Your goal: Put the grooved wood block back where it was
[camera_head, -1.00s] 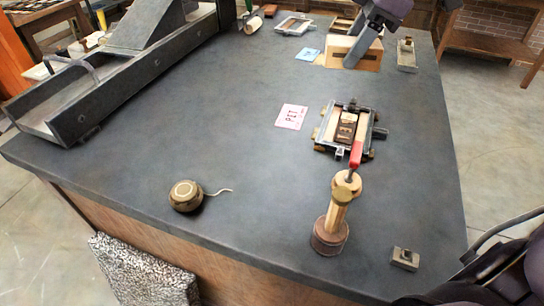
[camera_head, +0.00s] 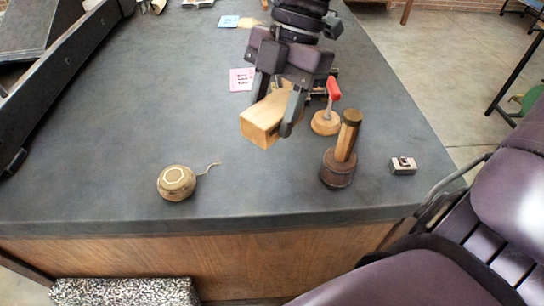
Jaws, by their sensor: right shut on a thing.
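My right gripper (camera_head: 274,114) comes down from the top middle of the head view and is shut on a pale wood block (camera_head: 262,125). One finger is on each side of the block. The block is tilted in the view, with its end face toward me; I cannot make out its groove. Whether it is clear of the dark table top or touching it is hard to tell. My left gripper is not in view.
Close right of the block are a round wood knob (camera_head: 325,123) and an upright wood-handled tool (camera_head: 339,168).

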